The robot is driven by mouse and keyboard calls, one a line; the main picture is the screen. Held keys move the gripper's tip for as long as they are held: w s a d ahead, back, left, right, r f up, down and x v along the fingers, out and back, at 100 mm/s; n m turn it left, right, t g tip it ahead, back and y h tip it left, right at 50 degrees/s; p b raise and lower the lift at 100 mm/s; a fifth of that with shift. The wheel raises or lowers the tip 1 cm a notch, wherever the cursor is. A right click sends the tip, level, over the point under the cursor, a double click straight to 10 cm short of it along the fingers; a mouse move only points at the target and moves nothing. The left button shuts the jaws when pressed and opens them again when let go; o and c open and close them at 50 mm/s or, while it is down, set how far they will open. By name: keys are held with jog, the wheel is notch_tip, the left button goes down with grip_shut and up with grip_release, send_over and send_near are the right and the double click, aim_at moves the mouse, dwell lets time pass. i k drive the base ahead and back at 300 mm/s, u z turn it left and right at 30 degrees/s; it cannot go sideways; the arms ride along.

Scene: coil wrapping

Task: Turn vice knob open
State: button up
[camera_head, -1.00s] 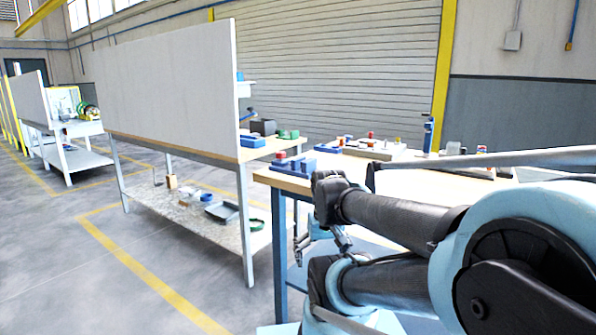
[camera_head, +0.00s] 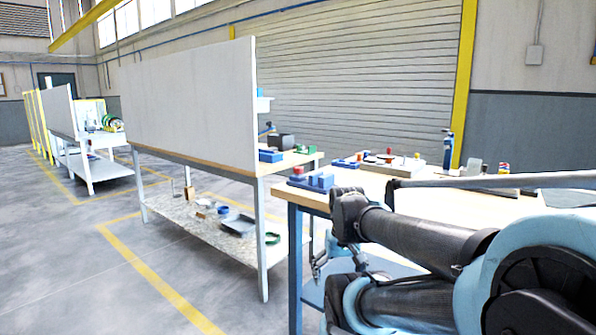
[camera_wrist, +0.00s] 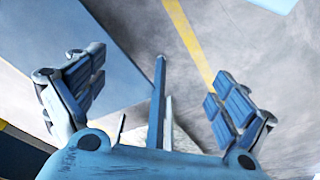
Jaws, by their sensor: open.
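My gripper (camera_wrist: 158,105) is open and empty in the wrist view, its two padded fingers spread wide. It points down past a blue bar, with grey floor and a yellow line below. In the head view my gripper (camera_head: 318,265) hangs beside the near workbench, below the height of its top and partly hidden by my arm. I cannot make out a vice or its knob in either view; the blue block-like fixtures (camera_head: 318,181) on the near bench corner are too small to tell.
The near workbench (camera_head: 385,187) has a wooden top with several small parts along its back. A second bench with a tall grey panel (camera_head: 190,105) stands to the left, with items on its lower shelf (camera_head: 180,212). Open floor (camera_head: 60,270) with yellow lines lies at the left.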

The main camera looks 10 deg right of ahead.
aim_at(298, 170)
jog(key=z, duration=0.05)
jog(key=k, duration=0.95)
jog(key=u, duration=0.8)
jog(key=i, duration=1.45)
jog(key=u, duration=0.05)
